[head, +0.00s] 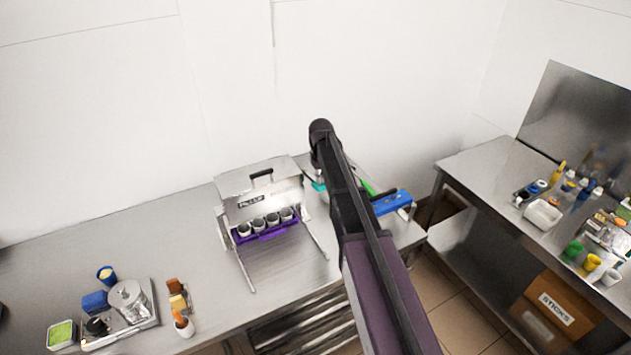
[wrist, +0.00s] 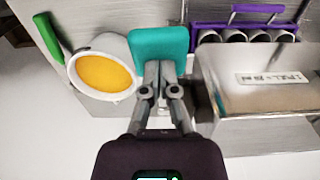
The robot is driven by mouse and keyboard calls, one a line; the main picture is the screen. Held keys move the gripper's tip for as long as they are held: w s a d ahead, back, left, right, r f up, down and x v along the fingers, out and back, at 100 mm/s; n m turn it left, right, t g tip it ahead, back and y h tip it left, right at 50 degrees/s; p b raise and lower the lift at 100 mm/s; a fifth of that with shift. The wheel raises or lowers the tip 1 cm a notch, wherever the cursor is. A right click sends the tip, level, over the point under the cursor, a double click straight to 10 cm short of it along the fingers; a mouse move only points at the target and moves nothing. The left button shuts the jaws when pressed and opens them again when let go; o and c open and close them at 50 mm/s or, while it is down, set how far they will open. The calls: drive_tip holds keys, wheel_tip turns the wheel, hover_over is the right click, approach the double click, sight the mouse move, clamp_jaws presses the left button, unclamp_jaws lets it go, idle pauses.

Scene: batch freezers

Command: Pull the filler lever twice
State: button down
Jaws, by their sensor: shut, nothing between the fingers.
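The steel filler (head: 262,190) stands on the counter, with a black handle on top. In the wrist view its body (wrist: 262,100) bears a label reading "1 PULL = 75 ml". A flat teal piece (wrist: 158,46) beside the filler looks like the lever's paddle; I cannot be sure. A bit of teal also shows beside my arm in the head view. My gripper (wrist: 163,72) is shut and empty, its fingertips at the teal piece's lower edge; I cannot tell whether they touch. In the head view my arm hides the gripper. Several cups sit in a purple rack (head: 264,234) at the filler's front.
A blue item (head: 392,202) lies to the right of my arm. Containers and a toppings tray (head: 120,318) stand at left. A second counter (head: 490,165) is at right.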

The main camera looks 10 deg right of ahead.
wheel_tip(320, 180, down, 6)
drive_tip(key=b, duration=0.6)
drive_tip(key=shift+f, duration=0.15)
idle(0.9)
drive_tip(key=shift+r+p, duration=4.6)
drive_tip(key=shift+f, duration=0.25)
